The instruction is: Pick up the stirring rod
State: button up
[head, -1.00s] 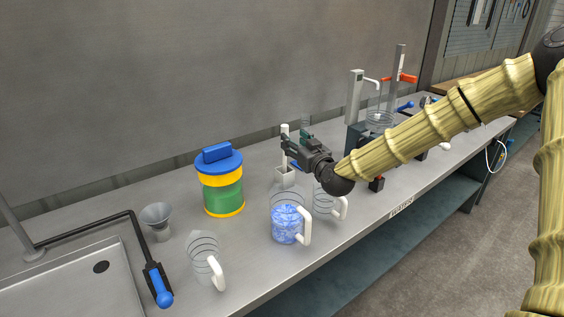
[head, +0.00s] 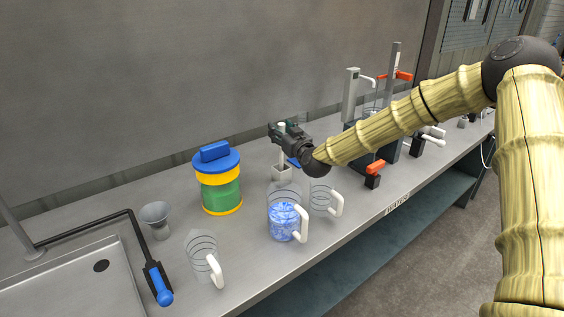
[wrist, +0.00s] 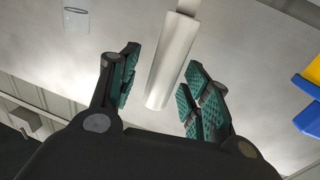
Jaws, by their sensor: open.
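In the wrist view the rod (wrist: 172,62) shows as a thick white bar between the two green-padded fingers. The fingers are open, with a visible gap on each side of the rod. Whether the rod reaches fully between the pads in depth is hard to tell.
A green, yellow and blue canister (head: 220,190) stands to the left. A funnel (head: 156,219) and another jug (head: 202,262) are further left. Stands (head: 351,95) are behind my arm.

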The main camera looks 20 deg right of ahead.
grip_shut()
jog(key=shift+r, duration=0.1)
dwell(0.3)
